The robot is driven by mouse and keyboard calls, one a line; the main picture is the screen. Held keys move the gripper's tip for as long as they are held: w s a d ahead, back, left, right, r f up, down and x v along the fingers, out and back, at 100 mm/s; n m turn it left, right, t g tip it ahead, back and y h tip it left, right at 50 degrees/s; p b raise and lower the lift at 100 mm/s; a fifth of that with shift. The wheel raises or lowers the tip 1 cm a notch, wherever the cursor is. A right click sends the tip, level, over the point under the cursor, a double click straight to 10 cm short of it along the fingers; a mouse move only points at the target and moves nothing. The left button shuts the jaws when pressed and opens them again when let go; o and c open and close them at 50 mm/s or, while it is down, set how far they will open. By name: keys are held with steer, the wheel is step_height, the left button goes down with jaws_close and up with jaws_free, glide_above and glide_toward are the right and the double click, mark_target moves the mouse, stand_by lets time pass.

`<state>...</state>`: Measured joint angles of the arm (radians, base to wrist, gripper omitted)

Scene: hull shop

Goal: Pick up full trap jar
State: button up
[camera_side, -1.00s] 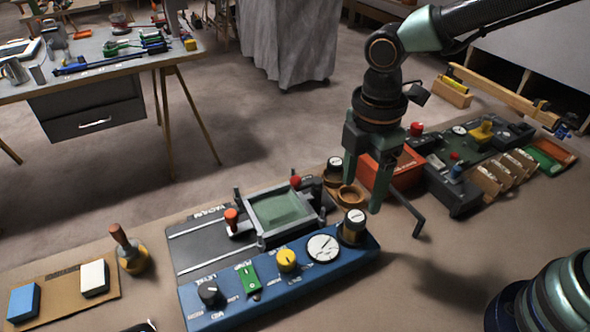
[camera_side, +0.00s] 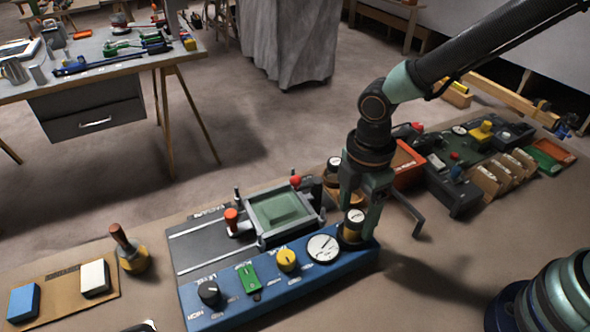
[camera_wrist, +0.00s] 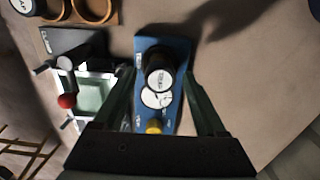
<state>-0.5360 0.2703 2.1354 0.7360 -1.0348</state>
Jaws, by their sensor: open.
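A dark jar with a white-labelled lid (camera_side: 355,216) stands upright at the right end of the blue control panel (camera_side: 275,287). My gripper (camera_side: 360,206) is open and lowered over this jar, with a finger on either side of its upper part. In the wrist view the jar (camera_wrist: 159,80) lies between the two open fingers (camera_wrist: 160,72), and I see no contact. A similar jar (camera_side: 334,164) sits in a wooden ring holder, partly hidden by my gripper; it shows at the wrist view's top left (camera_wrist: 25,6). I cannot tell how full either jar is.
The panel carries a white gauge (camera_side: 323,248), a yellow knob (camera_side: 287,260) and a green switch (camera_side: 249,278). A framed tray (camera_side: 275,212) with a red knob (camera_side: 296,181) stands left of my gripper. An orange bin (camera_side: 407,165) is behind right.

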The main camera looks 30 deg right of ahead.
mark_target(356, 216)
jaws_close()
steer(key=shift+r, duration=3.5)
